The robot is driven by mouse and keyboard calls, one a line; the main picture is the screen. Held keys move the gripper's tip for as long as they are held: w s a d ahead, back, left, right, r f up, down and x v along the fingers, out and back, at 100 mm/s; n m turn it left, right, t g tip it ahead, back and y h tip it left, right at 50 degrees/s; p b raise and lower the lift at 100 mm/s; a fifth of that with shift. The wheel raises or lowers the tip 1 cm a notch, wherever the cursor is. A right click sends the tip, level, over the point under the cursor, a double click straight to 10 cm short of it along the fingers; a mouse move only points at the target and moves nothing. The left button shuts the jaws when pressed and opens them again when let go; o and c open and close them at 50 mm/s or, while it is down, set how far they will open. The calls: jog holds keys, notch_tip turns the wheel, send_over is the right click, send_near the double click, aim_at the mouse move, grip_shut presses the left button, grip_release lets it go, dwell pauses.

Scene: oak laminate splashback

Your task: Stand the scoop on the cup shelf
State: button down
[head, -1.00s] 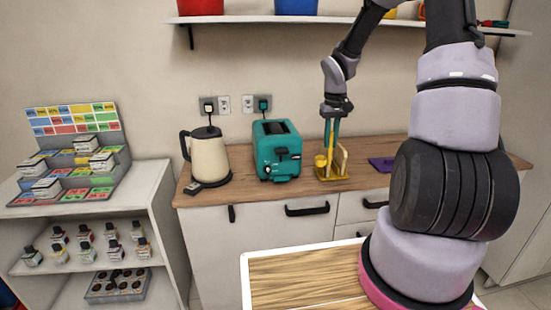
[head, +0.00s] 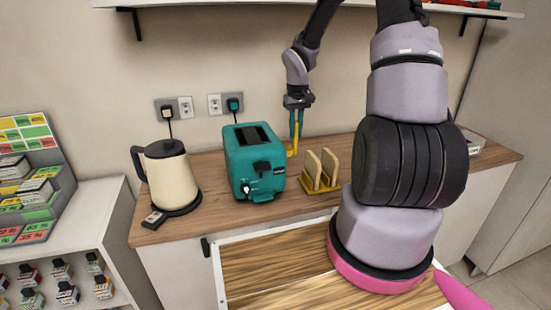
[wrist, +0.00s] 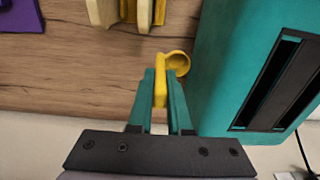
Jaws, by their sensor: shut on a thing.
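The yellow scoop (wrist: 178,62) is in my gripper (wrist: 161,75), whose teal fingers are shut on its handle in the wrist view; its round bowl sticks out past the fingertips. In the head view the scoop (head: 292,150) hangs below my gripper (head: 296,112), between the teal toaster and the bread rack, above the counter. The wall shelf (head: 240,6) runs along the top of the head view and is partly cut off. I cannot tell whether it is the cup shelf; no cups show on its visible part.
The teal toaster (head: 255,172) stands close beside my gripper, with a cream kettle (head: 172,178) further left. A yellow rack with bread slices (head: 322,170) is to the right. A wooden-topped surface (head: 270,270) lies in front. A purple item (wrist: 20,16) shows in the wrist view.

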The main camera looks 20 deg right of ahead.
aim_at(295, 154)
notch_tip(295, 154, down, 7)
jog(key=shift+f, duration=0.15)
jog(key=shift+f, duration=0.15)
jog(key=c, duration=0.8)
grip_release()
jog(key=shift+c, duration=0.2)
